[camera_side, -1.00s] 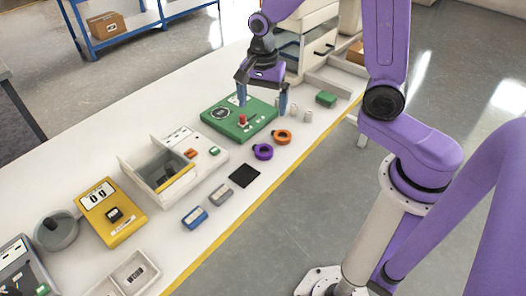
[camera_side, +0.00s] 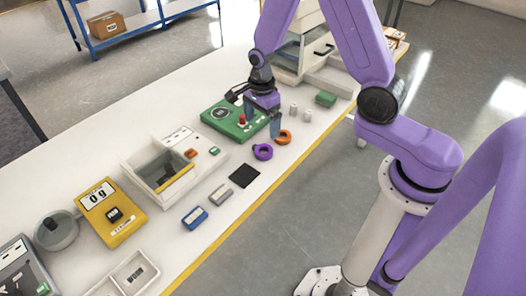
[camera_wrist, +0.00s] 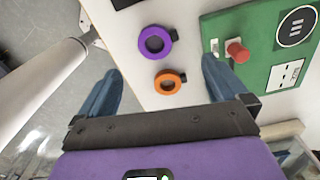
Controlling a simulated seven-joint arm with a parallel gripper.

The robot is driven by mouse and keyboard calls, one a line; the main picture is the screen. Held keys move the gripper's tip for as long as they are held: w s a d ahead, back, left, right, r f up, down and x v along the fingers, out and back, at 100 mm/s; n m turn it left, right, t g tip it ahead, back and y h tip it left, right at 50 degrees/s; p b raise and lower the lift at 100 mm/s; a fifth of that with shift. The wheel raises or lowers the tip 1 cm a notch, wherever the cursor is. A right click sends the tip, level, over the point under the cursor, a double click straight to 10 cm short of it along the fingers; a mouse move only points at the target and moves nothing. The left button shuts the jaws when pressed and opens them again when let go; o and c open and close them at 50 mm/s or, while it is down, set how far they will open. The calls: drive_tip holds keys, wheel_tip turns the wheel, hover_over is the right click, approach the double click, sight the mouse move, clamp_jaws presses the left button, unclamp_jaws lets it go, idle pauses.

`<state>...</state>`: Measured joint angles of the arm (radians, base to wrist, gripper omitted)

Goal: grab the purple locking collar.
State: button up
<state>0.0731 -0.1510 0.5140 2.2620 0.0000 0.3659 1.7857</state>
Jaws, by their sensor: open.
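The purple locking collar (camera_side: 257,155) lies flat on the white table, in front of the green panel. In the wrist view the purple collar (camera_wrist: 142,43) shows as a ring with a small dark-tipped tab on its right. My gripper (camera_side: 262,120) is open and empty, above the table near the green panel and the collars. In the wrist view its two blue fingers (camera_wrist: 162,68) are spread wide, with the purple collar beyond the tips. An orange collar (camera_wrist: 158,85) lies beside the purple one, nearer the gripper; it also shows in the side view (camera_side: 289,139).
The green panel (camera_side: 222,127) with a red button (camera_side: 242,119) stands close to my gripper. A black mat (camera_side: 244,175), a grey block (camera_side: 220,195) and a blue block (camera_side: 195,217) lie along the front. Small light cylinders (camera_side: 307,115) stand to the right.

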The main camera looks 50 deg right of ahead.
sight(263, 145)
drive_tip(key=shift+s+d+f, duration=0.1)
drive_tip(key=shift+s+f, duration=0.05)
drive_tip(key=shift+f, duration=4.65)
drive_tip(key=c, duration=1.1)
